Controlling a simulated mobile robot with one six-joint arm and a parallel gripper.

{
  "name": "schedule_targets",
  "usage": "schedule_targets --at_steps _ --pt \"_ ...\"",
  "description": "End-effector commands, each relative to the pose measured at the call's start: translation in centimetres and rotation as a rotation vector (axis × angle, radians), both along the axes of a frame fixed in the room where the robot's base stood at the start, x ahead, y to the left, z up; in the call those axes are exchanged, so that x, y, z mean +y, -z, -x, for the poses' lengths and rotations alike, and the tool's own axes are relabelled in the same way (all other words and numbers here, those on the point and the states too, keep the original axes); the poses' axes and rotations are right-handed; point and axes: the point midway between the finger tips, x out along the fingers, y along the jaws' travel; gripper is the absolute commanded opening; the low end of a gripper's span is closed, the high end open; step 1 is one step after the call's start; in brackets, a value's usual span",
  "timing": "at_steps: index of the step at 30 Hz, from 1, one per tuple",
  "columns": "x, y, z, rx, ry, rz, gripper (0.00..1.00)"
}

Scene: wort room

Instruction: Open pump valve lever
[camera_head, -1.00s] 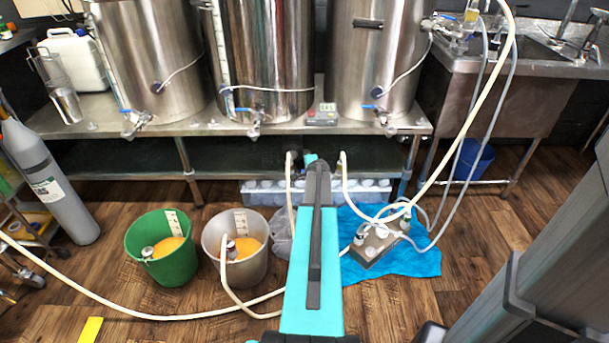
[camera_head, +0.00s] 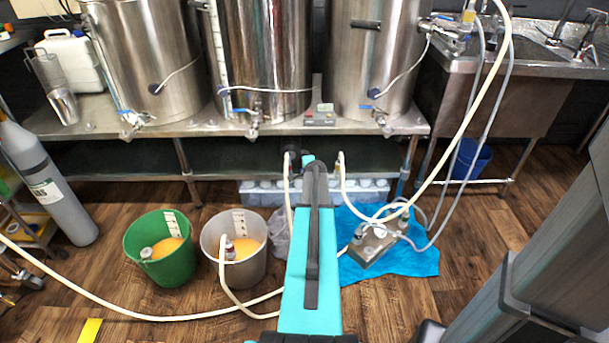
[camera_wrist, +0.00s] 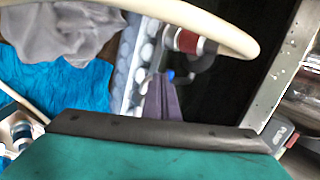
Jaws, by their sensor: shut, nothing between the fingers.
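In the wrist view my gripper (camera_wrist: 161,88) is shut and empty, its fingers pointing up the picture. Just past the fingertips is a small blue piece (camera_wrist: 171,74), which looks like the end of the valve lever. I cannot tell whether the fingers touch it or which way the lever is turned. Beside it are a dark valve body and a maroon fitting (camera_wrist: 190,43) with a cream hose (camera_wrist: 225,36). In the head view my teal arm covers most of the pump under the bench, and my gripper is hidden.
A steel bench (camera_head: 215,124) carrying kettles stands above the pump. A bottle crate (camera_head: 262,190) is beneath it. A blue cloth (camera_head: 411,262) with a metal box (camera_head: 374,246) lies at right. Green (camera_head: 160,267) and grey (camera_head: 237,266) buckets stand at left. Hoses cross the floor.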

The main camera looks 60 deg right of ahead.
Motion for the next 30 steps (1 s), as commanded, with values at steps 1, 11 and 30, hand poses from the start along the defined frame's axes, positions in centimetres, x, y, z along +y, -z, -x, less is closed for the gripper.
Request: schedule_targets --at_steps 1,11,30 --pt "0.3 0.0 0.2 0.000 0.000 0.000 0.00" --pt "2.9 0.0 1.3 0.000 -0.001 0.000 0.00" --pt "7.3 -4.6 3.9 -0.001 -0.001 0.001 0.00"
